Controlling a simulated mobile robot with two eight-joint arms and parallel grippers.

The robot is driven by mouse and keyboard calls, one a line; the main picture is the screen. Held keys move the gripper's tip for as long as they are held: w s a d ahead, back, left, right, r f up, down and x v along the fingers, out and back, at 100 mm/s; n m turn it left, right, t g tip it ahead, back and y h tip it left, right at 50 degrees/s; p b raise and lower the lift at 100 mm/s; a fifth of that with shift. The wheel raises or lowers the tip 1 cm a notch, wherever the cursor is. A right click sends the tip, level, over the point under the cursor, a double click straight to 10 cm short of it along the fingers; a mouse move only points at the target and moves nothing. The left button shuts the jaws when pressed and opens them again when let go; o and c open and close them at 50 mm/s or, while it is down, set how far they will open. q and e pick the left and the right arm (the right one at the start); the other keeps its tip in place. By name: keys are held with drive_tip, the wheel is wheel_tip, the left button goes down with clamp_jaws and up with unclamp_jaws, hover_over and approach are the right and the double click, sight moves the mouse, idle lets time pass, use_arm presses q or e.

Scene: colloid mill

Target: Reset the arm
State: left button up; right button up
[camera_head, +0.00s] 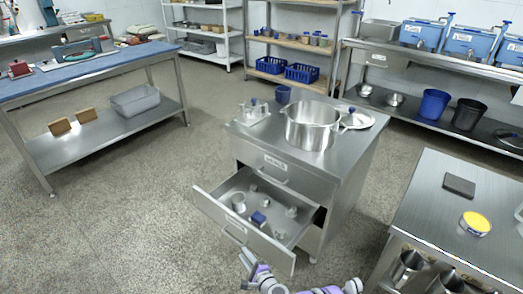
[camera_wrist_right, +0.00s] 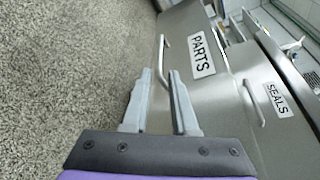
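My right gripper (camera_head: 246,262) is at the bottom of the head view, just in front of the pulled-out lower drawer (camera_head: 219,208). In the right wrist view its two grey fingers (camera_wrist_right: 160,73) are apart with nothing gripped. The PARTS drawer's handle (camera_wrist_right: 163,62) appears between and beyond the fingertips. I cannot tell the exact distance to it. The drawer front carries a PARTS label (camera_wrist_right: 202,54). My left gripper is not in view.
The steel cabinet (camera_head: 335,170) bears a large pot (camera_head: 312,125) and a lid. The open drawer holds several small parts and a blue block (camera_head: 258,218). A steel table (camera_head: 430,205) stands close on the right. Floor at left (camera_head: 120,240) is clear.

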drive_tip(key=s+d+r+n+g+h, duration=0.15)
drive_tip(key=s+d+r+n, duration=0.3)
drive_tip(key=r, duration=0.55)
drive_tip(key=s+d+r+n+g, duration=0.25)
drive_tip(key=d+r+n, duration=0.25)
drive_tip(key=r, duration=0.4)
drive_tip(key=s+d+r+n+g+h, duration=0.1)
drive_tip(key=s+d+n+h, duration=0.2)
drive_tip(key=s+d, duration=0.5)
drive_tip(key=s+d+r+n+g+h, duration=0.15)
drive_tip(key=s+d, duration=0.35)
drive_tip(key=s, duration=0.7)
drive_tip(key=s+d+r+n+g+h, duration=0.1)
drive_tip(key=s+d+n+h, duration=0.2)
drive_tip(key=s+d, duration=0.45)
use_arm(q)
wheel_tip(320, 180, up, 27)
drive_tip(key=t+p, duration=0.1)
drive_tip(key=p, duration=2.2)
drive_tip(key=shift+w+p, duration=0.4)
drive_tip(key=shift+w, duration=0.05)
use_arm(e)
wheel_tip(320, 180, up, 27)
drive_tip(key=a, duration=0.1)
drive_tip(key=shift+s+a+t, duration=0.3)
drive_tip(key=shift+t, duration=0.05)
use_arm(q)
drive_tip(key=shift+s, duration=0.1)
use_arm(e)
drive_tip(key=shift+s, duration=0.1)
